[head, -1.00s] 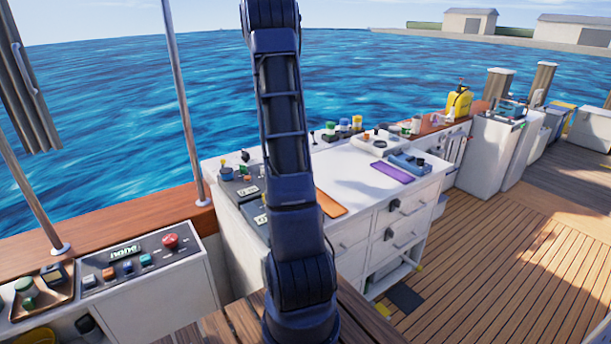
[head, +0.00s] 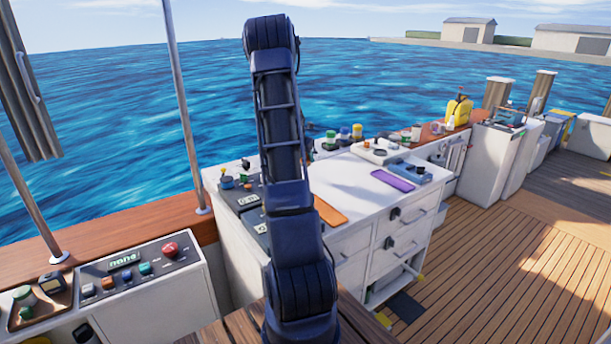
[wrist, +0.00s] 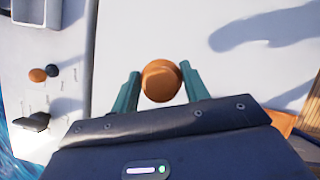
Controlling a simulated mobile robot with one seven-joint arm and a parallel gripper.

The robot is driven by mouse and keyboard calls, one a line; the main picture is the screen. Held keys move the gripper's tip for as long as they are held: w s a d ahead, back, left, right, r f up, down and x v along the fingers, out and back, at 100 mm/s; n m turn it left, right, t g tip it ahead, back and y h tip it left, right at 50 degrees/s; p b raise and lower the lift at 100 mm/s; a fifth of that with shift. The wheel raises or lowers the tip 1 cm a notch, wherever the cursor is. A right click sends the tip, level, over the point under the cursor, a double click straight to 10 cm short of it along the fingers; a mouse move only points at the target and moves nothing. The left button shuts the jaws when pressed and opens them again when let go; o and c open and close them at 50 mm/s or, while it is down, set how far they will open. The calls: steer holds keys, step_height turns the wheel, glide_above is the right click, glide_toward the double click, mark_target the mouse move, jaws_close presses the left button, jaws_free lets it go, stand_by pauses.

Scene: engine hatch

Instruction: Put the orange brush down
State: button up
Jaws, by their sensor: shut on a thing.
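The orange brush (wrist: 161,80) shows in the wrist view as a rounded orange end between the two teal fingers of my gripper (wrist: 160,70). My gripper is shut on it. The rest of the brush is hidden from this angle. A white countertop (wrist: 180,25) lies beneath the fingers, with shadows on it; I cannot tell whether the brush touches it. In the head view the white counter (head: 365,173) stands in the middle, and my arm hides my gripper and the brush.
An orange mat (head: 329,211) and a purple mat (head: 392,181) lie on the counter. Clear white surface lies between the mats.

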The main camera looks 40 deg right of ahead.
step_height(320, 180, down, 9)
steer(key=shift+r, duration=0.1)
stand_by(0.4)
steer(key=o, duration=1.1)
steer(key=s+a+r+m+t+y, duration=0.1)
steer(key=s+a+r+m, duration=0.2)
steer(key=a+r, duration=0.6)
steer(key=s+a+r+m, duration=0.35)
steer(key=a+r, duration=0.45)
steer(key=r, duration=0.4)
steer(key=s+a+r+m+t+y, duration=0.1)
steer(key=s+a+r+m+y, duration=0.1)
steer(key=s+a+r+m, duration=0.55)
steer(key=s+a+m, duration=0.3)
steer(key=s+a, duration=0.3)
steer(key=s, duration=0.1)
steer(key=s+a+m+t+y, duration=0.1)
steer(key=s+a+m, duration=0.1)
steer(key=s+a, duration=0.4)
steer(key=s+a+r+m, duration=0.1)
steer(key=s+a+m, duration=0.2)
steer(key=s+a, duration=0.3)
steer(key=shift+s+a+m+y, duration=0.15)
steer(key=shift+s+y, duration=0.05)
steer(key=shift+s, duration=0.6)
steer(key=shift+s+a+m+y, duration=0.1)
steer(key=shift+s+m+y, duration=0.1)
steer(key=shift+s, duration=0.6)
